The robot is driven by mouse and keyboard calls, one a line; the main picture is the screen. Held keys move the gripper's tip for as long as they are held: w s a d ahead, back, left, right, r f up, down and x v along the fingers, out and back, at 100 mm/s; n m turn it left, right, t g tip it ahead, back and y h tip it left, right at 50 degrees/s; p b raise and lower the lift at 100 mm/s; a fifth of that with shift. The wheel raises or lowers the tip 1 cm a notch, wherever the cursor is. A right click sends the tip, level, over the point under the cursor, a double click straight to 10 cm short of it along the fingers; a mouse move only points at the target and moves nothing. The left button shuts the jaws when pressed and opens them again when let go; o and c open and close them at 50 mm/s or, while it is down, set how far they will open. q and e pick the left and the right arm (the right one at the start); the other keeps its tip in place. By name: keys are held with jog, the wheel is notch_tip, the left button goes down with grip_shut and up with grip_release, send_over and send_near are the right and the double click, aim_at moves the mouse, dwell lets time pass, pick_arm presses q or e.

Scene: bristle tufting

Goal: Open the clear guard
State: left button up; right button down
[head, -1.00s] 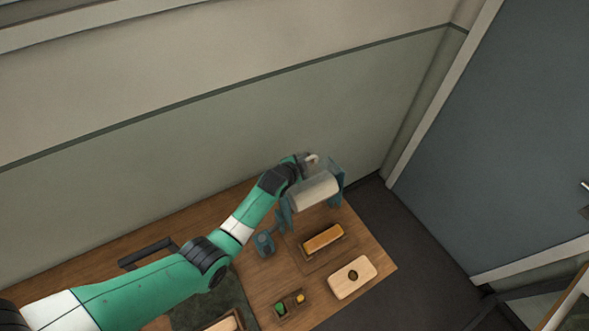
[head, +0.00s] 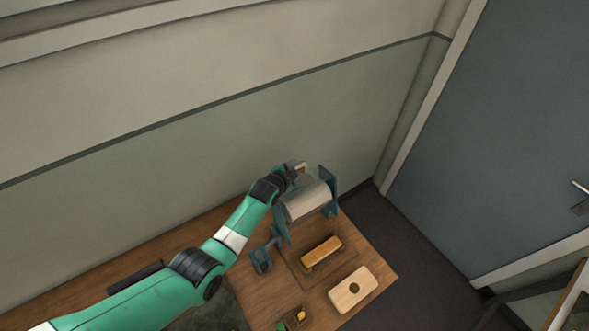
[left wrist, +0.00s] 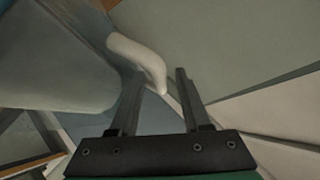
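The clear guard (head: 308,199) is a see-through, greyish curved cover between two teal end plates at the back of the table. Its pale handle (head: 301,166) sticks up at the top back edge. My left gripper (head: 292,171) is at this handle, its fingers hardly visible in the head view. In the left wrist view the handle (left wrist: 138,56) reaches from the guard (left wrist: 60,55) toward my left gripper (left wrist: 155,85). The two fingers stand apart, with the handle's end in line with the gap and nearer the left finger. I cannot tell whether they touch. My right gripper is out of view.
A brown bar (head: 321,253) lies in front of the guard. A pale block with a hole (head: 350,290) and a small tray (head: 293,318) lie nearer. A teal part (head: 262,260) stands left. The wall (head: 200,150) is close behind.

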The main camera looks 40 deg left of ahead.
pick_arm(q)
jog(key=shift+s+r, duration=0.15)
jog(key=p+v, duration=0.3)
jog(key=v, duration=0.2)
jog(key=shift+s+d+r, duration=0.1)
jog(key=shift+s+r, duration=0.05)
jog(key=shift+r, duration=0.05)
jog(key=p+v, duration=0.1)
jog(key=v, duration=0.4)
jog(key=shift+s+d+r, duration=0.1)
jog(key=shift+s+d, duration=0.05)
jog(key=shift+s, duration=0.2)
